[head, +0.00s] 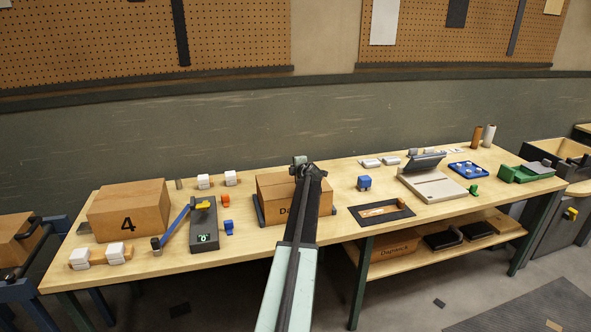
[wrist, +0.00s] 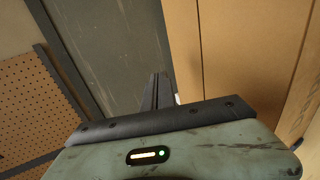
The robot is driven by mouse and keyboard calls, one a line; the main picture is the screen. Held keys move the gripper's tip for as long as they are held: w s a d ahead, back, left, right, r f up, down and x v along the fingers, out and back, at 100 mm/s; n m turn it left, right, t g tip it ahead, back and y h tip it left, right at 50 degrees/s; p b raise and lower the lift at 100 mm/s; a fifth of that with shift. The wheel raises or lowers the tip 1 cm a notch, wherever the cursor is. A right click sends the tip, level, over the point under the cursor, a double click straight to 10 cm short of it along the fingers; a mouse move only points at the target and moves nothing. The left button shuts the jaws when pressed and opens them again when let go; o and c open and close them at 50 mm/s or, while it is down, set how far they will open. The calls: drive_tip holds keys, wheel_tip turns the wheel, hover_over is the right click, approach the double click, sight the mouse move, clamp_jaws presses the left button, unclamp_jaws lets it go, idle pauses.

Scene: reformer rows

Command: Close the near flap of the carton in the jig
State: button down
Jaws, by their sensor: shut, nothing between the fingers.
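The brown carton (head: 271,205) stands in the dark jig (head: 258,211) at the middle of the bench. My arm crosses in front and hides its right part and much of its printed label. My gripper (head: 300,163) is at the carton's upper edge in the head view, with its fingers shut and empty. In the wrist view the fingers (wrist: 155,92) are together beside large brown cardboard panels (wrist: 240,50) with a straight seam. I cannot tell from these frames whether they touch the carton, nor clearly how the near flap stands.
A closed box marked 4 (head: 128,212) stands at left. A dark device with a blue lever (head: 176,226) is left of the jig. The wall is behind the bench.

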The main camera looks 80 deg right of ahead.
wheel_tip(320, 180, up, 11)
drive_tip(key=s+a+p, duration=0.1)
drive_tip(key=p, duration=0.8)
drive_tip(key=shift+f, duration=0.2)
